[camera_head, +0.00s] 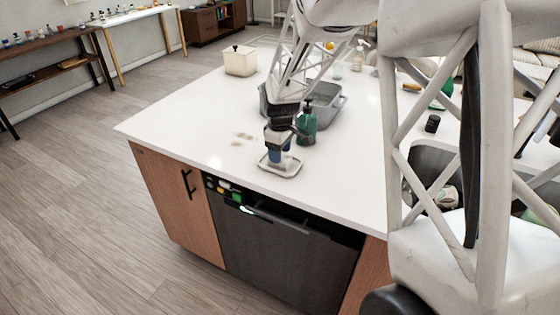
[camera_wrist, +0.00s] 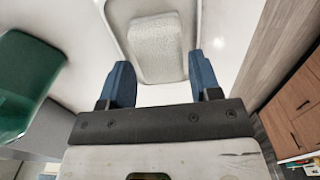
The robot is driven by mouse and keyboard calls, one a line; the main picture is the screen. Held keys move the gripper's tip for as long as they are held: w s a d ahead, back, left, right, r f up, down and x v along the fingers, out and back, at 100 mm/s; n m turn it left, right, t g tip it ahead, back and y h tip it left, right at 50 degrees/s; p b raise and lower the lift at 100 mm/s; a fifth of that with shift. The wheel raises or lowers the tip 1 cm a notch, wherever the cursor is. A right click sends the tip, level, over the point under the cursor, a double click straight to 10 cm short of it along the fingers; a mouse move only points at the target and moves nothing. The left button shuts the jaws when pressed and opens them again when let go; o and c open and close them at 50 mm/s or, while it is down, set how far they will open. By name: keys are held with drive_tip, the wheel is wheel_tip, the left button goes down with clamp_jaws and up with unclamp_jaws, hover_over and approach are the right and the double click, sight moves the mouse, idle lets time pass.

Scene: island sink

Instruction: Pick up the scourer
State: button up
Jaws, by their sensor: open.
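The scourer (camera_wrist: 156,48) is a pale, rough-textured block lying in a shallow white tray (camera_wrist: 190,22). In the wrist view it lies at the top middle, ahead of and between the blue fingertips. My gripper (camera_wrist: 164,82) is open, with nothing between its fingers. In the head view my gripper (camera_head: 279,156) points down over the tray (camera_head: 288,171) near the counter's front edge, and it hides most of the scourer there. I cannot tell the exact height of the fingertips above the scourer.
A green bottle (camera_head: 307,124) stands close behind my gripper; it also shows at the left of the wrist view (camera_wrist: 28,80). A grey basin (camera_head: 333,106) is behind it. A cream box (camera_head: 240,60) sits at the back left. The counter's left side is mostly clear, with brown stains (camera_head: 242,136).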

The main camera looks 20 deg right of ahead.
drive_tip(key=shift+f, duration=1.3)
drive_tip(key=c, duration=0.6)
drive_tip(key=shift+r, duration=0.1)
drive_tip(key=shift+r, duration=1.5)
drive_tip(key=shift+s+r, duration=0.2)
drive_tip(key=shift+s, duration=0.1)
drive_tip(key=s, duration=0.5)
drive_tip(key=s+r, duration=0.1)
drive_tip(key=s, duration=0.4)
drive_tip(key=s+a, duration=0.1)
drive_tip(key=s, duration=0.4)
drive_tip(key=shift+s+a+r, duration=0.1)
drive_tip(key=shift+s+r, duration=0.1)
